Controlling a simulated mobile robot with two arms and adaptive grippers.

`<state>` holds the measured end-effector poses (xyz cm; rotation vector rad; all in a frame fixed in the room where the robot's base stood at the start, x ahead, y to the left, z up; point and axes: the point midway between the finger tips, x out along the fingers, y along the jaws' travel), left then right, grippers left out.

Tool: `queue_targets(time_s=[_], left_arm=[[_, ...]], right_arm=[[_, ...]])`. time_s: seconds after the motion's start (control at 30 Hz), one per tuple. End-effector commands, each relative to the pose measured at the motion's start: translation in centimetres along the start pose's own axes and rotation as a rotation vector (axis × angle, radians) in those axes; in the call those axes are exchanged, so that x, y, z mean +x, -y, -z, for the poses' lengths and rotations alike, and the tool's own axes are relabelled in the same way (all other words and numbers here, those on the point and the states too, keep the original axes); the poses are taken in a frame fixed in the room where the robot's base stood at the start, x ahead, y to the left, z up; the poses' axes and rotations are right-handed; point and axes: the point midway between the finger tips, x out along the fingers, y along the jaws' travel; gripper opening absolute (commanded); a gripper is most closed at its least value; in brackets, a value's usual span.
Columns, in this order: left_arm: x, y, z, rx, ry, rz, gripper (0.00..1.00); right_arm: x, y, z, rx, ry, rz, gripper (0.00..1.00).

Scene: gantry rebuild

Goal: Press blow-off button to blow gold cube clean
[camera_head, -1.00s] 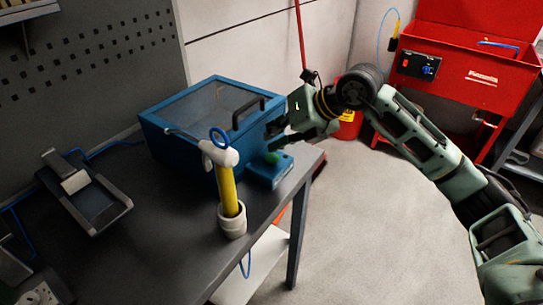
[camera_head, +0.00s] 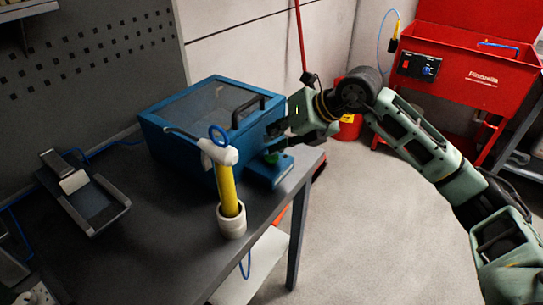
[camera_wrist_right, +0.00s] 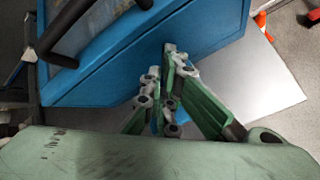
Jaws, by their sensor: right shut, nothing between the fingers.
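A blue box (camera_head: 180,140) with a clear lid and a dark handle stands on the dark bench; it fills the top of the right wrist view (camera_wrist_right: 215,50). A green button (camera_head: 271,158) sits on a small blue housing (camera_head: 263,177) at the box's right front corner. My right gripper (camera_head: 270,142) is shut and empty, its fingertips just above the button and partly covering it. Contact cannot be told. In the right wrist view the fingers (camera_wrist_right: 162,66) hide the button. I cannot make out the gold cube. My left gripper is not in view.
A yellow-handled tool with a white head (camera_head: 227,190) stands in a white cup (camera_head: 231,222) in front of the box. A grey tray device (camera_head: 120,203) lies at left. A red cabinet (camera_head: 480,85) stands back right. The floor at right is clear.

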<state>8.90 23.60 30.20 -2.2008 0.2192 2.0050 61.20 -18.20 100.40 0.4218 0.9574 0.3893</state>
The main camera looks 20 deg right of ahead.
Motion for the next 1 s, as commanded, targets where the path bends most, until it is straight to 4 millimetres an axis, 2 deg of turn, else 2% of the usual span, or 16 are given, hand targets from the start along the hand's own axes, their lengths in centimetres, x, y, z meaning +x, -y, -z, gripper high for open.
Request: queue_targets(time_s=[1.0], left_arm=[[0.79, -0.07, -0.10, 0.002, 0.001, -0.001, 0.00]], right_arm=[[0.77, 0.56, 0.62, 0.000, -0.003, 0.001, 0.00]])
